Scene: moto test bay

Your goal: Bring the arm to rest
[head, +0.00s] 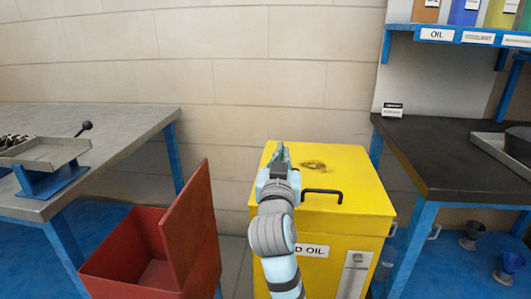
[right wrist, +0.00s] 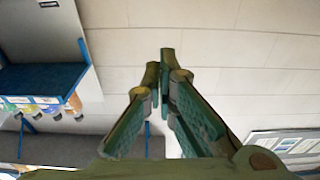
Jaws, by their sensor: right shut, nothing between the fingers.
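My right arm reaches up from the bottom of the head view. Its gripper (head: 281,152) is in front of the back part of the yellow oil cabinet's top, left of the dark stain. The right wrist view shows the fingers (right wrist: 164,62) closed together with nothing between them, and the block wall behind them. I cannot tell how high the gripper is above the cabinet. My left gripper is not in view.
The yellow cabinet (head: 370,200) has a black handle (head: 322,191) on top. A red bin (head: 140,238) with a raised lid (head: 192,228) stands left of it. A metal bench (head: 130,118) is at left, a dark-topped bench (head: 425,150) at right, and a shelf (head: 400,27) above.

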